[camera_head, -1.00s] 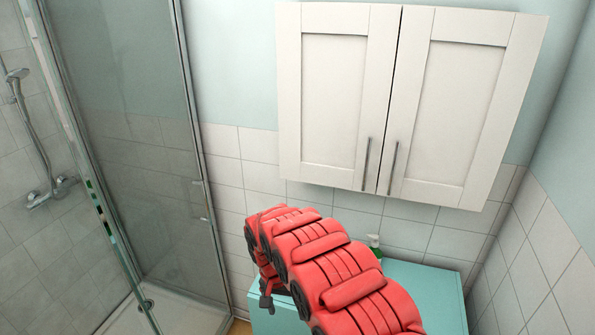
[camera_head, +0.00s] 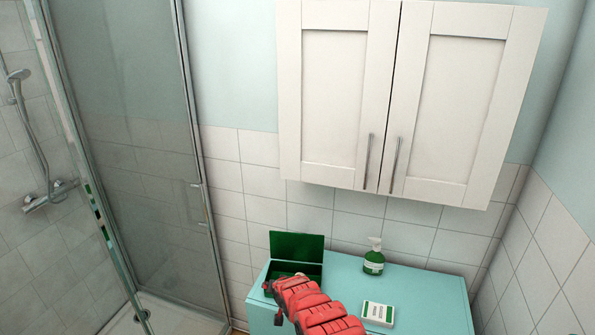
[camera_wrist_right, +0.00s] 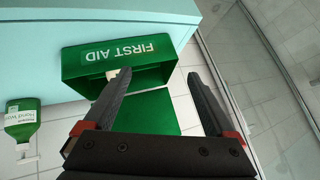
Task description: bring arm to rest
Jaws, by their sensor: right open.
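My right arm reaches in from the bottom of the head view, its red segments ending over the left part of the teal cabinet top. In the wrist view my right gripper (camera_wrist_right: 160,76) is open, its two dark fingers apart with nothing between the tips. The green first aid box (camera_head: 294,272) stands open below and beyond it, lid up; the box also shows in the wrist view (camera_wrist_right: 105,55). A small white item (camera_wrist_right: 113,73) shows at the box, partly hidden by a finger. My left gripper is not in view.
A white wall cabinet (camera_head: 330,105), doors closed, hangs above. A glass shower enclosure (camera_head: 140,130) is at the left.

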